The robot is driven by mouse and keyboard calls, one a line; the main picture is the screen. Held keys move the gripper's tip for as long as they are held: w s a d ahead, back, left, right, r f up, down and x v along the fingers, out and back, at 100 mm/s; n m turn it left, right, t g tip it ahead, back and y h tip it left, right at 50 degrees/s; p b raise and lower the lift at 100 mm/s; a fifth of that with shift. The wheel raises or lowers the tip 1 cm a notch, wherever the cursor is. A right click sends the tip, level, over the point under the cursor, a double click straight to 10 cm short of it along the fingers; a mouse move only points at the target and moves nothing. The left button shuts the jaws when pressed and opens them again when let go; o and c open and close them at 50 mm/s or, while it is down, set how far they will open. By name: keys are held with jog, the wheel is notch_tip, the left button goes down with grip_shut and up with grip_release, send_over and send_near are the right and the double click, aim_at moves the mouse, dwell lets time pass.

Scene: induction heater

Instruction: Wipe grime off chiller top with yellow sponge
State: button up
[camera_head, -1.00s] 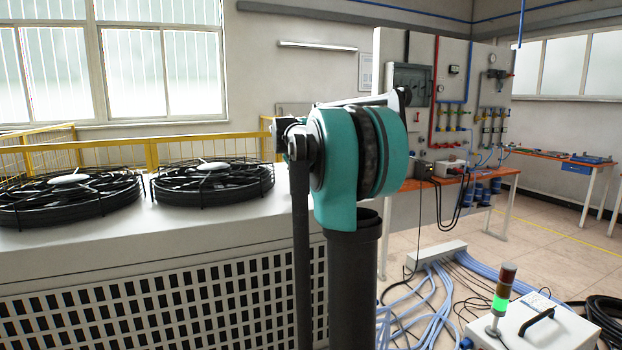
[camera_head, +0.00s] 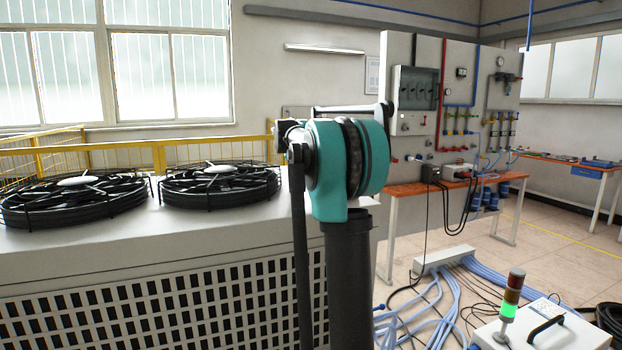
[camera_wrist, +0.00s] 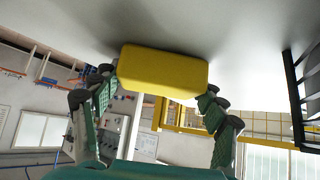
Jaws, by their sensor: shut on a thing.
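The yellow sponge (camera_wrist: 163,72) is held between the two fingers of my gripper (camera_wrist: 160,88) in the wrist view. The chiller's white top (camera_wrist: 260,50) fills the upper part of that view, which is upside down. The sponge lies close against this surface; I cannot tell whether it touches. A darker grey patch shows beside the sponge; I cannot tell grime from shadow. In the head view the chiller (camera_head: 120,238) stands at the left with two black fans on top. My arm hides its right end, and my gripper and the sponge do not show there.
The left fan (camera_head: 75,198) and right fan (camera_head: 220,185) stand up from the chiller top. A fan cage edge (camera_wrist: 292,95) shows at the wrist view's right. A yellow railing (camera_head: 120,155) runs behind. Blue hoses (camera_head: 432,300) and a case with a signal light (camera_head: 512,295) occupy the floor at right.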

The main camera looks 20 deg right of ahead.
jog(key=shift+w+a, duration=0.2)
jog(key=shift+w, duration=5.2)
jog(key=shift+r, duration=3)
jog(key=shift+r, duration=1.5)
